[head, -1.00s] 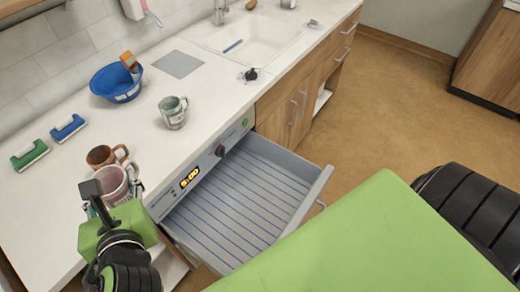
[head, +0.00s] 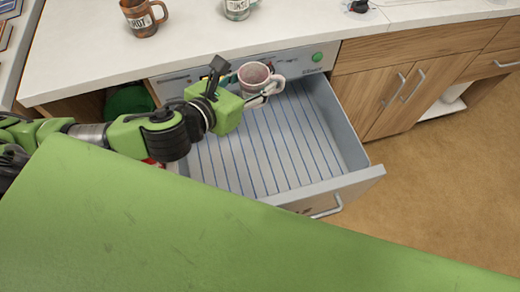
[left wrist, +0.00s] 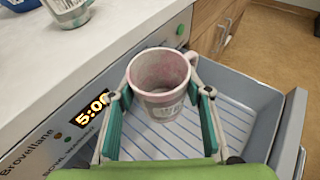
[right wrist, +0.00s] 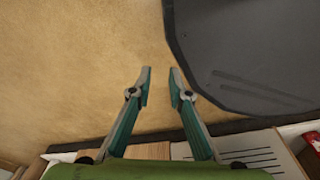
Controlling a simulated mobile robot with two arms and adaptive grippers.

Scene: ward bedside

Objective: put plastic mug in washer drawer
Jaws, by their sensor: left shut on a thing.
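The pinkish-white mug (head: 254,76) is upright between the fingers of my left gripper (head: 256,88), which is shut on it. In the left wrist view the mug (left wrist: 160,82) shows its open top, with its handle toward the right. It is held over the back part of the open washer drawer (head: 330,186), near the front panel; I cannot tell its exact height. The drawer is grey with blue-lined slats and looks empty. My right gripper (right wrist: 160,88) shows only in its wrist view, with its fingertips apart and nothing between them.
A brown mug (head: 140,20) and a pale green-grey mug (head: 238,8) stand on the white counter (head: 80,50). The drawer's front wall and handle (head: 326,208) stick out over the floor. Wooden cabinets (head: 378,90) adjoin on the right. A dark rounded object (right wrist: 260,50) is near my right gripper.

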